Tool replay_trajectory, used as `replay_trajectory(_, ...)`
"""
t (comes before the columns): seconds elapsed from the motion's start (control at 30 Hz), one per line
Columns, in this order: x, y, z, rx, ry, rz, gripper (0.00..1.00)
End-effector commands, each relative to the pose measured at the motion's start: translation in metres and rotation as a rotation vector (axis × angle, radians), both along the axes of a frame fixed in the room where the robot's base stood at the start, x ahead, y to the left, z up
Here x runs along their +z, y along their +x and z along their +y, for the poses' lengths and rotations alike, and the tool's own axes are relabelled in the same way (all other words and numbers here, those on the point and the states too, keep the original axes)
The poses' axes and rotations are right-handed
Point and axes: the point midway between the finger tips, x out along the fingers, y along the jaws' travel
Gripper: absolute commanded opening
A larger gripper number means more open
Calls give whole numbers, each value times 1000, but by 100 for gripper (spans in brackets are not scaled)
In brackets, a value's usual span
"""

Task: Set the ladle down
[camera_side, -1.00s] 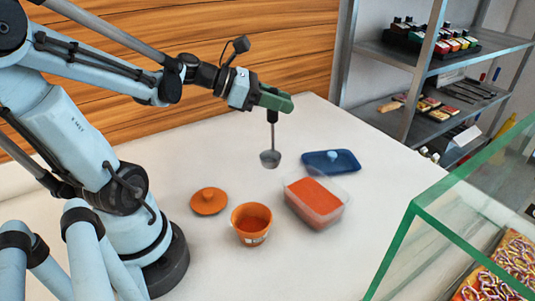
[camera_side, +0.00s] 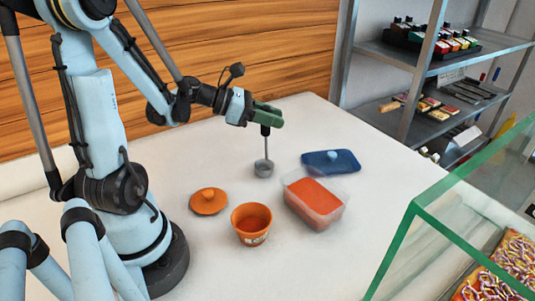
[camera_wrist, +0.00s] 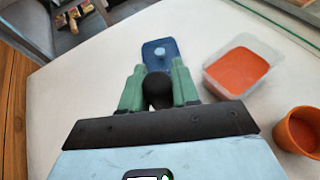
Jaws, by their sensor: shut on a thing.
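The ladle (camera_side: 263,168) has a dark handle top, a thin grey stem and a small grey bowl. My gripper (camera_side: 268,117) has green fingers and is shut on the ladle's handle. The ladle hangs upright with its bowl low, at or just above the white counter; I cannot tell if it touches. In the wrist view the black handle end (camera_wrist: 158,90) sits between my green fingers, and the bowl is hidden.
A clear tub of red sauce (camera_side: 315,198) and a blue lid (camera_side: 331,161) lie right of the ladle. An orange pot (camera_side: 251,223) and orange lid (camera_side: 209,201) are nearer the front. A green-edged glass case (camera_side: 405,225) stands at right. Counter behind the ladle is clear.

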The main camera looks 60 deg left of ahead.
Motion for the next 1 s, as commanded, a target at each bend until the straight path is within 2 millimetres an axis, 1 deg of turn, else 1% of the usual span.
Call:
replay_trajectory(0.1, -5, 0, 0, 0, 0, 0, 0)
replay_trajectory(0.37, -5, 0, 0, 0, 0, 0, 0)
replay_trajectory(0.5, -8, 0, 0, 0, 0, 0, 0)
replay_trajectory(0.53, -8, 0, 0, 0, 0, 0, 33)
replay_trajectory(0.67, -8, 0, 0, 0, 0, 0, 53)
replay_trajectory(0.7, -8, 0, 0, 0, 0, 0, 55)
replay_trajectory(1.0, -7, 0, 0, 0, 0, 0, 55)
